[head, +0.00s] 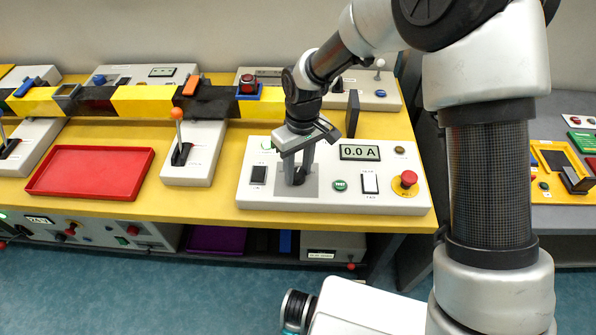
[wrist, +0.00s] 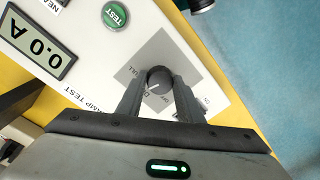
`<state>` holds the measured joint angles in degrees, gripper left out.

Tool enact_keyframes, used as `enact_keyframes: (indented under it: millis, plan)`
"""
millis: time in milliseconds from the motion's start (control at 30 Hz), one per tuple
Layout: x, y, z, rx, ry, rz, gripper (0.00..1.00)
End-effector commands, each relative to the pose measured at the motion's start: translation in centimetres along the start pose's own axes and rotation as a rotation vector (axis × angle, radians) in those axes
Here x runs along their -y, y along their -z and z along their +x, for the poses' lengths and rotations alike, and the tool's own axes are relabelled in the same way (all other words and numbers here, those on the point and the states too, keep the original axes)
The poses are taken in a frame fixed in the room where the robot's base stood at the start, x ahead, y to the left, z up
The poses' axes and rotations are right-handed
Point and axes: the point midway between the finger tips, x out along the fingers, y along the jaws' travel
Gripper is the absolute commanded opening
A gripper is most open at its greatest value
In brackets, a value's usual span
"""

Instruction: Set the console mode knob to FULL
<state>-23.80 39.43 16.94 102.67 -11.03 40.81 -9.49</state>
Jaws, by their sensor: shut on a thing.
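The mode knob (wrist: 159,77) is a dark round knob on a grey square plate of the white console (head: 330,203). My gripper (head: 298,178) comes down on it from above, and in the wrist view its two fingers (wrist: 160,92) are shut on the knob's sides. A short white mark shows on the knob top. Which word the mark points at I cannot tell. In the head view the fingers mostly cover the knob.
Right of the knob on the console are a green TEST button (head: 340,186), a white rocker switch (head: 370,183), a red mushroom button (head: 408,179) and a display (head: 360,152) reading 0.0 A. A black rocker (head: 258,174) sits to the left. A striped yellow-black barrier (head: 145,101) runs behind.

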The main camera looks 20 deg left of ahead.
Motion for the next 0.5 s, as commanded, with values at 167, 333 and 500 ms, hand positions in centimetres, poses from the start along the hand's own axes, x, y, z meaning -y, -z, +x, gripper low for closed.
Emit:
enact_keyframes:
  millis: [167,333,500]
  plan:
    - [0.03,0.02,0.12,-0.013,-0.002,0.167,0.11]
    - [0.10,-0.02,0.08,-0.023,-0.001,0.326,0.11]
    - [0.16,-0.02,0.06,-0.032,-0.001,0.473,0.11]
